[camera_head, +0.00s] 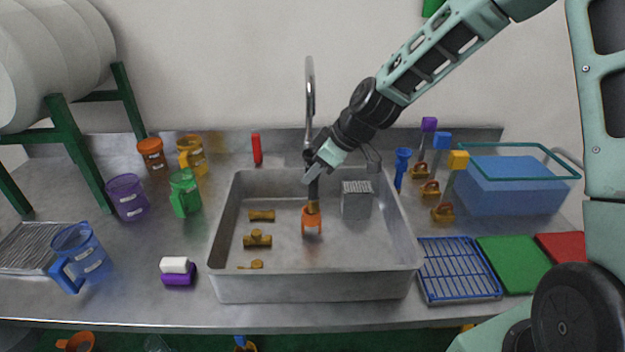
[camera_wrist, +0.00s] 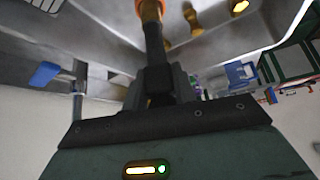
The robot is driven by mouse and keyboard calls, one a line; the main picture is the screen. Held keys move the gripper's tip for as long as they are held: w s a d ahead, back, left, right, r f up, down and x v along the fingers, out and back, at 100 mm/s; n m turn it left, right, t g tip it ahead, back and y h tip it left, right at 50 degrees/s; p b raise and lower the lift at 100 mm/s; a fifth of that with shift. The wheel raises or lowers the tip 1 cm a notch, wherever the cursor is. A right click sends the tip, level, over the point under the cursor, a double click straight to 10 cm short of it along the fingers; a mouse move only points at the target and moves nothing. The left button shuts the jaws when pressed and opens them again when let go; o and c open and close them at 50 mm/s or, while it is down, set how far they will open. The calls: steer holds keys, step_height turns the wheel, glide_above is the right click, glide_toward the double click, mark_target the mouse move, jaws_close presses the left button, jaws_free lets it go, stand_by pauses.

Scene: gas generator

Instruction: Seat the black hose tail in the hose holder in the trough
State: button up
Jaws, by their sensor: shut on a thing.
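My gripper (camera_head: 316,172) is above the middle of the grey metal trough (camera_head: 315,286), shut on the black hose tail (camera_head: 314,190). The hose tail hangs near upright, with a brass end (camera_head: 312,208) at its bottom. An orange forked piece (camera_head: 311,224), which looks like the hose holder, is at the brass end. I cannot tell whether the brass end is inside it or just above or in front of it. In the wrist view the black hose (camera_wrist: 155,48) runs out from between my fingers (camera_wrist: 158,85) to the brass end (camera_wrist: 150,12), with orange at the top edge.
Several brass fittings (camera_head: 257,240) lie on the trough floor at left. A grey ridged block (camera_head: 356,204) stands inside at right. The faucet (camera_head: 309,85) rises behind my gripper. Coloured jugs (camera_head: 184,195) stand left; a blue rack (camera_head: 458,270) and blue bin (camera_head: 510,187) are right.

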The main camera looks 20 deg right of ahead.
mark_target(312, 182)
steer(key=shift+w+a+f, duration=0.1)
steer(key=shift+w+a, duration=0.05)
steer(key=shift+a, duration=0.1)
steer(key=shift+f+p, duration=0.45)
steer(key=shift+f, duration=1.2)
steer(key=o, duration=1)
steer(key=shift+f, duration=0.1)
steer(key=shift+o, duration=0.2)
